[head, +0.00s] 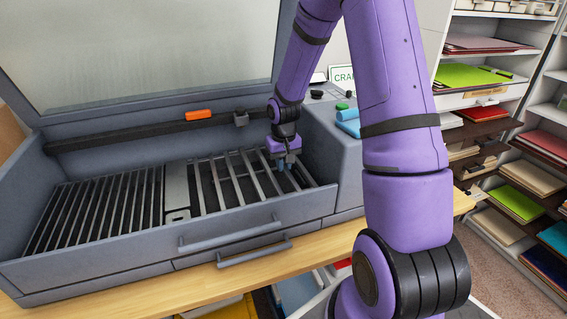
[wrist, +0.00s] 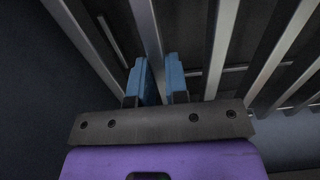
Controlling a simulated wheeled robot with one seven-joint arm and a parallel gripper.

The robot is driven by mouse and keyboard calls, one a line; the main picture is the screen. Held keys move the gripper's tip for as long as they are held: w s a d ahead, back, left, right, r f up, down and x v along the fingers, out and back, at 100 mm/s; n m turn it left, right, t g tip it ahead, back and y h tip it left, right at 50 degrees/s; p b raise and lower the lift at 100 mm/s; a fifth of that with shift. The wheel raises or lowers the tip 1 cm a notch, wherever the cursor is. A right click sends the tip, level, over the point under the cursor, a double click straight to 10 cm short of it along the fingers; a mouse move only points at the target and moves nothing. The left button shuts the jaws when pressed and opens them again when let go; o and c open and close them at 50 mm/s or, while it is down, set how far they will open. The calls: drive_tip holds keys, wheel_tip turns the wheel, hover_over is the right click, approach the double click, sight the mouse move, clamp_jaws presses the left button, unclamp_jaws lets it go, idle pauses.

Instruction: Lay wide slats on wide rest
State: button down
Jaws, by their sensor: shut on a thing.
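My gripper (head: 284,164) reaches down into the right part of the machine bed. The wrist view shows its blue fingers (wrist: 158,78) on either side of a grey slat (wrist: 147,28), shut on it. Widely spaced slats (head: 229,180) lie side by side in this right part, which looks like the wide rest. The held slat is among them, near the right end; I cannot tell whether it is resting or raised. The left part has closely spaced dark slats (head: 95,208). A pale divider plate (head: 175,190) separates the two parts.
The machine's lid (head: 140,50) stands open behind the bed. An orange piece (head: 199,115) sits on the dark rail (head: 150,132). The front wall with handles (head: 230,235) and the right-hand housing (head: 335,150) bound the bed. Shelves of sheets (head: 500,100) stand at right.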

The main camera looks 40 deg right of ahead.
drive_tip(key=shift+f, duration=0.2)
idle(0.6)
drive_tip(key=c, duration=1.1)
unclamp_jaws()
drive_tip(key=shift+o, duration=0.2)
drive_tip(key=shift+r, duration=4)
